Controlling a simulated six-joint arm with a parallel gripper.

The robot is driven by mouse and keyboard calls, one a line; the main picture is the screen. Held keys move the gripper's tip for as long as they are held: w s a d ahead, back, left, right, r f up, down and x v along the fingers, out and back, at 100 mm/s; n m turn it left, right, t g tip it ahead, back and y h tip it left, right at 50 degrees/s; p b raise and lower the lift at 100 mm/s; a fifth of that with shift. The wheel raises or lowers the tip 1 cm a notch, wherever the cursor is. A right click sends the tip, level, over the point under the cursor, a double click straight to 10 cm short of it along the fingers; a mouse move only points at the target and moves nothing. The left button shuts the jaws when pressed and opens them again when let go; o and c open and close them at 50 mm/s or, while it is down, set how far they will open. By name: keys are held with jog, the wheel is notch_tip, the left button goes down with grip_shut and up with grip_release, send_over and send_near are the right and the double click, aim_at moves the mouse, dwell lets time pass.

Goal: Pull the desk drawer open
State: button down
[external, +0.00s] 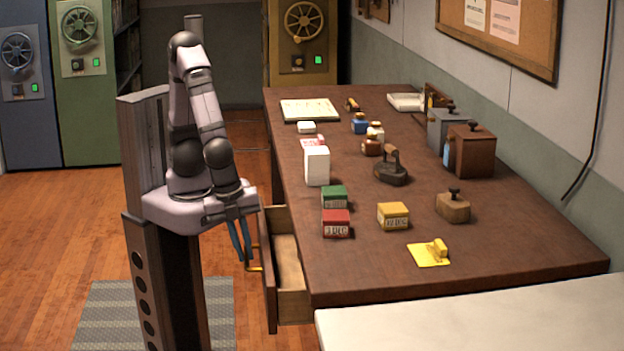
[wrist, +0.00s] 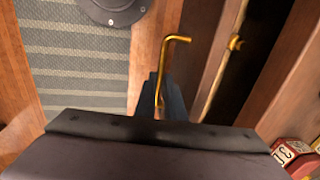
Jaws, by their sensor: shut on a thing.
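The desk drawer (external: 288,268) is pulled part way out of the left side of the brown desk (external: 460,245), and its light wooden inside shows. Its brass handle (external: 255,268) is on the drawer's front panel (external: 268,270). My gripper (external: 245,262) points down at the handle, with its bluish fingers shut on it.
The desktop carries red (external: 336,223), green (external: 334,197) and yellow (external: 393,215) blocks, a white box (external: 317,166), ink bottles and an iron (external: 390,168). A pale table (external: 480,315) stands at the front right. Floor and a striped mat (external: 110,310) lie left of the drawer.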

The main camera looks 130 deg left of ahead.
jog(key=c, duration=1.8)
grip_release()
jog(key=shift+c, duration=0.2)
notch_tip(320, 180, up, 7)
jog(key=s+d+p, duration=0.1)
jog(key=shift+r, duration=0.15)
